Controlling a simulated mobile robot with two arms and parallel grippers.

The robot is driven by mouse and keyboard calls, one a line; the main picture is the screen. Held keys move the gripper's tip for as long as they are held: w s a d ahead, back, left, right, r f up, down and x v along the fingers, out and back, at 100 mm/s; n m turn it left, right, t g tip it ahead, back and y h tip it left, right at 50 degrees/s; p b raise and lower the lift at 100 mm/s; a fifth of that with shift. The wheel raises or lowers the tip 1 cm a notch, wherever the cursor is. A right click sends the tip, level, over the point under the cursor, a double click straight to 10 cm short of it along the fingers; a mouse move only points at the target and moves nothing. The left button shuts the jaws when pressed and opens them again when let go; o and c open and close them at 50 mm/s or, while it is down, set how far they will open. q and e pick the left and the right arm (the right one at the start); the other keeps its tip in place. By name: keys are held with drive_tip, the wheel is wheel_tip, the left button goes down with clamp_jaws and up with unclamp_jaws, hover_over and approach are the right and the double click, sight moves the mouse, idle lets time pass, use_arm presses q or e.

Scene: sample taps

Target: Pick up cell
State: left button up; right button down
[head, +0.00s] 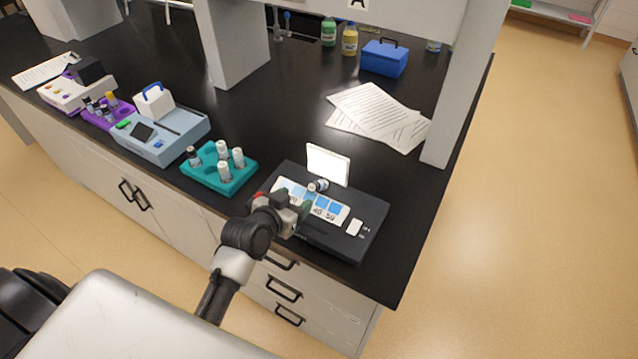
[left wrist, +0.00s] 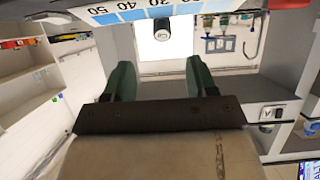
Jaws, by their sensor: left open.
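The cell (head: 318,185), a small vial with a white end and a dark band, is at the dark device (head: 345,243), in front of its lit white panel (head: 327,165). In the left wrist view the cell (left wrist: 161,29) shows beyond the fingertips, near the numbered blue strip. Whether it stands or hangs in a slot is not clear. My left gripper (head: 300,211) is over the near left part of the device, beside the strip of blue squares (head: 322,206). Its green fingers are apart and empty in the left wrist view (left wrist: 160,78). My right gripper is not in view.
A teal rack (head: 210,178) with several white-capped vials stands left of the device. A light blue instrument (head: 178,143) is farther left. Papers (head: 375,117) lie behind the device, near a grey post (head: 446,110). The bench's right edge is close to the device.

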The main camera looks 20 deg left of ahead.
sight(312, 188)
use_arm(q)
drive_tip(key=x, duration=0.3)
drive_tip(key=p+x, duration=0.2)
drive_tip(key=x, duration=0.2)
drive_tip(key=shift+w+a+f, duration=0.1)
drive_tip(key=shift+w, duration=0.15)
drive_tip(key=shift+w+f, duration=0.2)
drive_tip(key=shift+w, duration=0.1)
drive_tip(key=shift+s, duration=0.1)
drive_tip(key=shift+c, duration=0.2)
drive_tip(key=shift+c, duration=1.2)
drive_tip(key=c, duration=0.6)
drive_tip(key=shift+r, duration=0.1)
drive_tip(key=shift+c, duration=0.2)
